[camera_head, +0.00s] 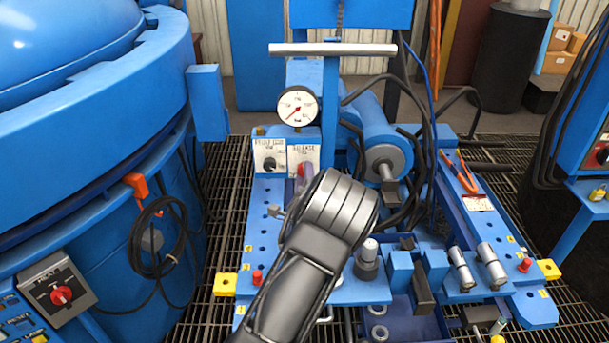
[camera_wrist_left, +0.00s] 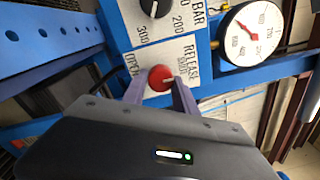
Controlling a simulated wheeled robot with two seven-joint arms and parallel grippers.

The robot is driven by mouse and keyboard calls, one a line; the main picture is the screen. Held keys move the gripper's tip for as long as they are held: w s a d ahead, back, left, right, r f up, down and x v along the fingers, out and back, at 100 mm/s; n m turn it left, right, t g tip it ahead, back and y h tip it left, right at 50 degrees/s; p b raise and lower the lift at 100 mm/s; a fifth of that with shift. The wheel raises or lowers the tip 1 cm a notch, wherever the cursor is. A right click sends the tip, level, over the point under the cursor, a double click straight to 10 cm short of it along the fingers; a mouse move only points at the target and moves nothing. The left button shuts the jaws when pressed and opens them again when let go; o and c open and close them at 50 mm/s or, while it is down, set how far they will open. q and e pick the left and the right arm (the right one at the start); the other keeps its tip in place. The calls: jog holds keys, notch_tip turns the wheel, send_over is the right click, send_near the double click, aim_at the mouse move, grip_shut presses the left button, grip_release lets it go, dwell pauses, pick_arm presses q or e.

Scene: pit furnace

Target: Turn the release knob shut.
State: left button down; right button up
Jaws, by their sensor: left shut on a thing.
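The release knob (camera_head: 303,178) is a red round knob on a white plate marked RELEASE, on the front of the blue press column. In the left wrist view the red knob (camera_wrist_left: 160,77) sits between the two purple-grey fingers of my left gripper (camera_wrist_left: 160,88), which is shut on it. The word OPEN shows at the left of the plate. A small pale mark shows on the knob's face; its exact setting is hard to tell. In the head view my left gripper (camera_head: 301,187) reaches up to the plate and partly hides the knob. My right gripper is out of view.
A black pressure knob (camera_head: 269,164) on its own plate is just left of the release plate. A round gauge (camera_head: 297,106) is above. A T-bar handle (camera_head: 333,49) crosses higher up. Hoses (camera_head: 424,130) and a blue cylinder (camera_head: 377,128) stand to the right.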

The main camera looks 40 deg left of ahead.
pick_arm(q)
jog(key=c, duration=1)
grip_release()
jog(key=shift+o, duration=0.2)
jog(key=shift+d, duration=0.1)
jog(key=v, duration=0.7)
jog(key=shift+s+d, duration=0.2)
jog(key=shift+s, duration=0.1)
